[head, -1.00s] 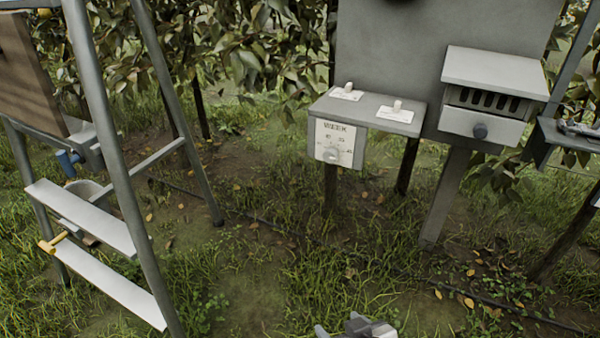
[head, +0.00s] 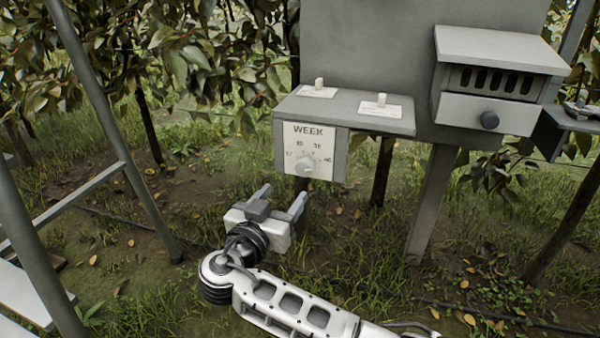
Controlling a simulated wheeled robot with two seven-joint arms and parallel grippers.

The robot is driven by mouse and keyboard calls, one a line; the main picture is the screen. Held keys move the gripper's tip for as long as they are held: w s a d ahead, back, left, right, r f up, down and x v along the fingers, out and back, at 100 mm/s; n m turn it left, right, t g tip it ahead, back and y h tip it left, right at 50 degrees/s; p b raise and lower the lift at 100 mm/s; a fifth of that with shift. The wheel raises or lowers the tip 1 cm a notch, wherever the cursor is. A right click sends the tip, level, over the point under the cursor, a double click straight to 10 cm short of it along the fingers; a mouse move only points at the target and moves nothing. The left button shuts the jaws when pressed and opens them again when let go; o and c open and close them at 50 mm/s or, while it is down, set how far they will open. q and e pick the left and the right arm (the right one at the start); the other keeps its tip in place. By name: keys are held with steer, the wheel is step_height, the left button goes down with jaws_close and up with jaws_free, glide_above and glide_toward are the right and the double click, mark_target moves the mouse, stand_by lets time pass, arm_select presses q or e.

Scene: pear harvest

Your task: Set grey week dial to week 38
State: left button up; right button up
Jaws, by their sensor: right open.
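The grey week dial (head: 305,166) is a round knob on a white plate (head: 308,143) marked WEEK, on the front of a grey box. Small numbers stand in an arc around the knob; they are too small to read surely, and I cannot tell where the knob points. My right gripper (head: 282,195) is open and empty, its two fingers apart, in front of the box and below the dial in the picture. It does not touch the dial. My left gripper is not in view.
Two pale switches (head: 319,84) (head: 382,100) stand on the box's top. A ladder (head: 105,120) stands at left. Grass and free air lie before the dial.

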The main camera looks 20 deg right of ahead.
mark_target(303, 170)
steer(key=x, duration=1)
steer(key=c, duration=1)
